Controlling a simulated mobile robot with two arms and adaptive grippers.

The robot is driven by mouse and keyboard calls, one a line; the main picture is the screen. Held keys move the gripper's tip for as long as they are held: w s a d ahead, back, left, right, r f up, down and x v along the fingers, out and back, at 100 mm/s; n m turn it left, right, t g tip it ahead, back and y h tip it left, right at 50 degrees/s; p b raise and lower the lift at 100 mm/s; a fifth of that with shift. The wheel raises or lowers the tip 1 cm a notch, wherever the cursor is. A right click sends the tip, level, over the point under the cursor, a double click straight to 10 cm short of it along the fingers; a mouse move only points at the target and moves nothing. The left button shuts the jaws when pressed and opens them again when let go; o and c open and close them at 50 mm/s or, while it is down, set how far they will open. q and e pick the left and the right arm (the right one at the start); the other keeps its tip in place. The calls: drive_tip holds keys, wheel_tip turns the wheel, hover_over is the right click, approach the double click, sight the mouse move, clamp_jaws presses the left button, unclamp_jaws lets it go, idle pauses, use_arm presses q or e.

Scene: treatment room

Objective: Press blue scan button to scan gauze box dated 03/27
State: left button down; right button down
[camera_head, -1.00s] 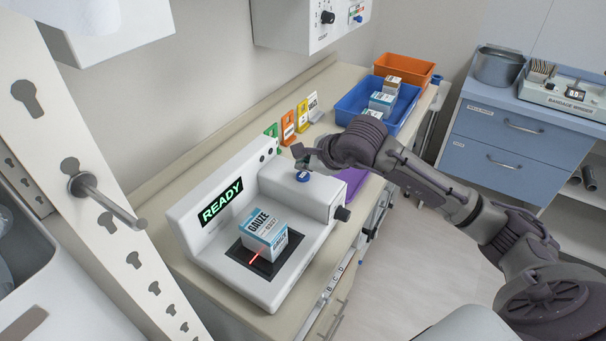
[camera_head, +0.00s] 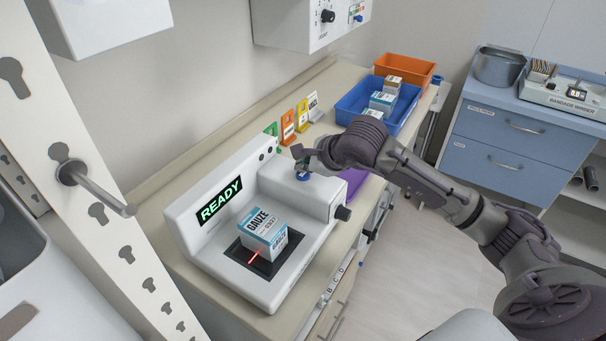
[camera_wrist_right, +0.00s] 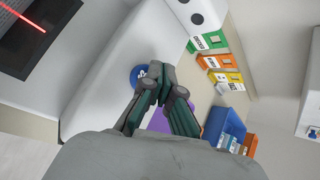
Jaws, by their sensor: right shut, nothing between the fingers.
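The white scanner (camera_head: 290,268) stands on the counter, and its screen (camera_head: 221,202) reads READY in green. The gauze box (camera_head: 265,232), white and blue, sits on the scanner's dark plate with a red laser line at its front. Its printed date is too small to read surely. The blue scan button (camera_head: 303,177) is on the raised part of the scanner. My right gripper (camera_head: 302,164) is shut and empty, with its tips right at the button; contact is hard to tell. In the wrist view the button (camera_wrist_right: 138,75) shows partly behind the fingertips (camera_wrist_right: 157,78). My left gripper is not in view.
A blue bin (camera_head: 350,112) with several boxes and an orange bin (camera_head: 421,67) stand at the counter's far end. Colored tags (camera_head: 288,127) stand behind the scanner. A purple item (camera_head: 354,183) lies beside it. A perforated white post (camera_head: 62,130) rises at left.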

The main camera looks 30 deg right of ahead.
sight(304, 175)
drive_tip(key=shift+f+b, duration=0.45)
drive_tip(key=shift+b, duration=0.2)
idle(0.5)
idle(0.4)
drive_tip(key=shift+r+p, duration=0.3)
drive_tip(key=shift+r, duration=0.55)
drive_tip(key=shift+r+p, duration=1.3)
drive_tip(key=shift+r, duration=1.25)
